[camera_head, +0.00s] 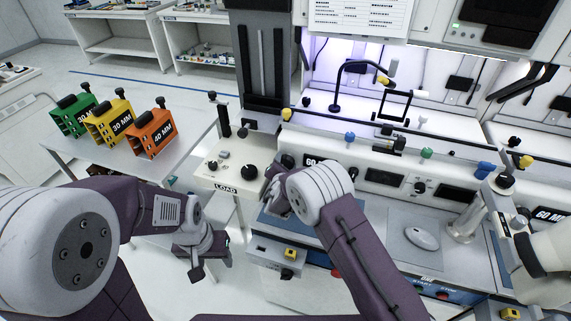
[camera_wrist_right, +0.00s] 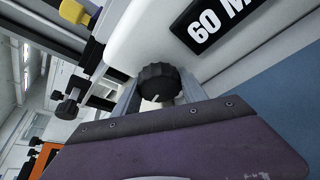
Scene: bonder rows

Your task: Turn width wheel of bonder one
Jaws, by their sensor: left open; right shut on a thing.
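The width wheel of bonder one is a black ribbed knob (camera_wrist_right: 158,82) with a white pointer mark, on the machine's white body beside a black 60 MM label. In the right wrist view my right gripper (camera_wrist_right: 160,96) has one grey finger on each side of the knob and is shut on it. In the head view my right gripper (camera_head: 273,184) is at the left end of bonder one (camera_head: 345,165), mostly hidden behind my own wrist. My left gripper (camera_head: 207,258) is open and empty, low over the floor in front of the side table.
Green (camera_head: 72,115), yellow (camera_head: 109,123) and orange (camera_head: 152,133) labelled magazines stand on the side table (camera_head: 183,155) at left. A LOAD box (camera_head: 222,172) with a black knob sits beside the bonder.

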